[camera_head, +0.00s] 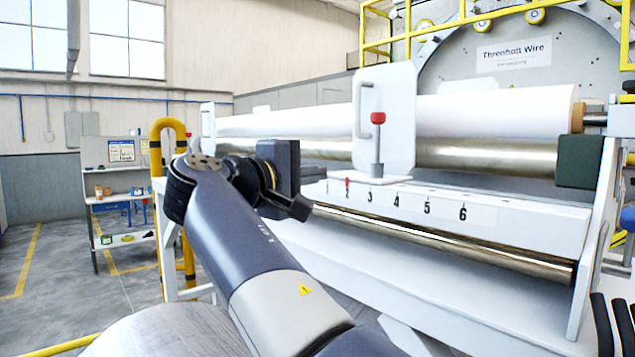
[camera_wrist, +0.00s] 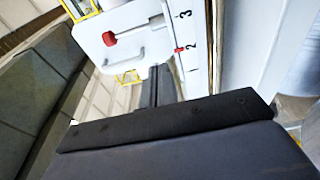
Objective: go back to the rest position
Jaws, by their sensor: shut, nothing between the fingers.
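My gripper (camera_head: 318,173) is at the left part of the machine, in front of its numbered rail, with the arm reaching up from the bottom of the head view. In the wrist view its two dark fingers (camera_wrist: 155,72) lie together with nothing between them. The white carriage plate (camera_head: 400,115) with a red-knobbed lever (camera_head: 377,119) stands just right of the gripper.
The numbered scale (camera_head: 410,203) has a red pointer (camera_head: 347,187) at 2. A white roll (camera_head: 490,112) lies behind the rail. A yellow guard post (camera_head: 168,125) and a shelf (camera_head: 120,187) stand left. Open floor (camera_head: 60,270) shows at the far left.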

